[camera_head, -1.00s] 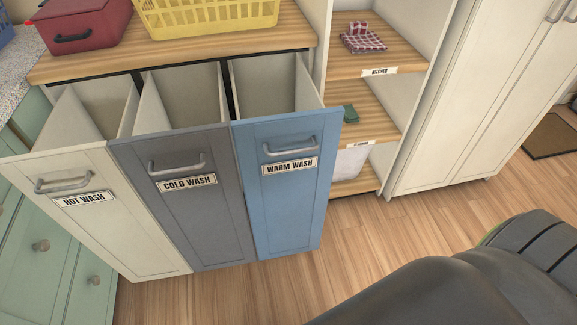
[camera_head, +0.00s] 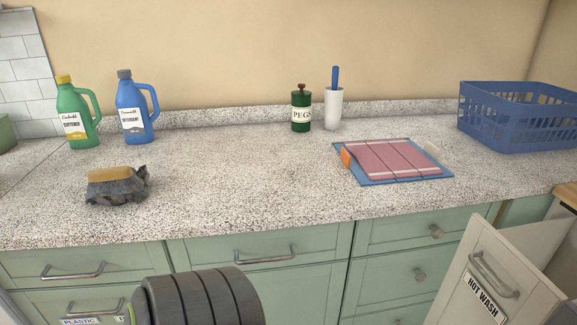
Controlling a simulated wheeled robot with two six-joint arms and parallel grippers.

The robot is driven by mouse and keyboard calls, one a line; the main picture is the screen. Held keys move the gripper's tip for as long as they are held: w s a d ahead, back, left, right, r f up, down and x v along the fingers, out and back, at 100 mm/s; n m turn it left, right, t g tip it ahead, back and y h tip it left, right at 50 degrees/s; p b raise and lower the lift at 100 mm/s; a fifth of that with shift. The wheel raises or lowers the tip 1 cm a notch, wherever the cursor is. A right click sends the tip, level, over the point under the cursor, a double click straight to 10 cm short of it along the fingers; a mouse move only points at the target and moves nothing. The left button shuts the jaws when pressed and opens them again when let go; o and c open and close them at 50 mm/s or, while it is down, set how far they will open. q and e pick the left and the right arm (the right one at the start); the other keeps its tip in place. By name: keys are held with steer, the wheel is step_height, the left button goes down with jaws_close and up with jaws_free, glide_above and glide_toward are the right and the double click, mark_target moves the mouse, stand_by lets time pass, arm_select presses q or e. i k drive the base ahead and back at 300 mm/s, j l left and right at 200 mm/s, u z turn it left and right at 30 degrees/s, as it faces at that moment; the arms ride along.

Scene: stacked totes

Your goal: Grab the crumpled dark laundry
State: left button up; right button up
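The crumpled dark laundry (camera_head: 122,193) is a small dark grey bunched cloth on the speckled counter, at the left near the front edge. A tan block (camera_head: 110,174), perhaps a brush or sponge, rests on top of it and covers part of it. Neither gripper shows in the head view. Only a dark, ribbed part of one of my arms shows at the bottom, below the counter's front edge and apart from the cloth.
Behind the cloth stand a green bottle (camera_head: 74,112) and a blue bottle (camera_head: 133,108). A green pegs tin (camera_head: 301,110), a white holder (camera_head: 333,109), a blue board with pink cloth (camera_head: 407,178) and a blue basket (camera_head: 515,118) stand rightward.

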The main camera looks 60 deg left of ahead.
mark_target(114, 186)
steer(key=u, duration=0.5)
steer(key=k+u, duration=0.1)
steer(key=u, duration=1.35)
steer(key=j+u, duration=0.15)
steer(key=u, duration=0.85)
steer(key=k+j, duration=0.05)
steer(key=j, duration=0.05)
